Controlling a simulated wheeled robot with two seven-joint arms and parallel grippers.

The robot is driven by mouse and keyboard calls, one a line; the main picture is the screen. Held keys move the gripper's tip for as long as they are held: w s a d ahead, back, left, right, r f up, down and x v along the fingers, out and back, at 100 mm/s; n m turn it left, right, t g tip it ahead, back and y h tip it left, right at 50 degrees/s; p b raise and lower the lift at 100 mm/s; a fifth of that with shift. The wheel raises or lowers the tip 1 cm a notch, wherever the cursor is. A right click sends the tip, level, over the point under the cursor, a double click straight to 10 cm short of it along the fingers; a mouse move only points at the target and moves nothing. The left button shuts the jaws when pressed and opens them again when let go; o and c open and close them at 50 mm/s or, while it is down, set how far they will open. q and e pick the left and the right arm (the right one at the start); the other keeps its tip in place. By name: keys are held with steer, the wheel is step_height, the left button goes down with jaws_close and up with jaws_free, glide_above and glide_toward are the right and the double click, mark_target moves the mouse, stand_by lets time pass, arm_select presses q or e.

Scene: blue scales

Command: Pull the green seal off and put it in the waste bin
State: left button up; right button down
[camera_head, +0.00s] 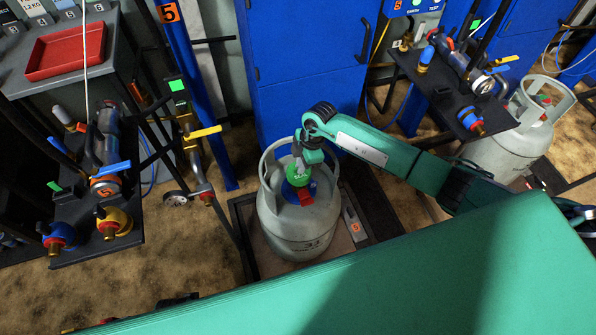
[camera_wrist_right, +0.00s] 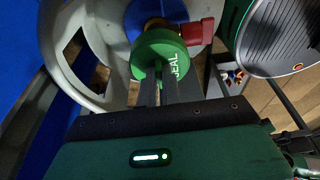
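A grey gas cylinder (camera_head: 298,232) stands upright on a low platform. The green seal (camera_head: 301,178) is at the valve in its collar, and in the right wrist view the seal (camera_wrist_right: 160,52) shows as a round cap marked SEAL, close against a blue part and a red part. My right gripper (camera_head: 303,162) reaches down into the collar from above. In the right wrist view its two fingers (camera_wrist_right: 159,88) are close together on a narrow part of the seal. My left gripper is not in view. I cannot make out a waste bin.
A red tray (camera_head: 66,52) lies on the bench at upper left. Racks with valves (camera_head: 100,190) stand left, and a similar rack (camera_head: 450,85) stands right. Another grey cylinder (camera_head: 512,150) is at right. Blue cabinets (camera_head: 305,70) stand behind. The cylinder's collar (camera_wrist_right: 62,60) surrounds the valve closely.

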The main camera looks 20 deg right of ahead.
steer(key=shift+r+p, duration=0.4)
steer(key=shift+r, duration=0.05)
steer(key=shift+a+p+v, duration=0.25)
steer(key=shift+p+v, duration=0.8)
steer(key=shift+r, duration=0.3)
steer(key=p+v, duration=0.2)
steer(key=p, duration=0.1)
steer(key=a+p+v, duration=0.1)
steer(key=p+v, duration=0.1)
steer(key=v, duration=0.1)
steer(key=shift+a+r+p, duration=0.1)
steer(key=shift+r+p, duration=0.3)
steer(key=shift+r, duration=0.05)
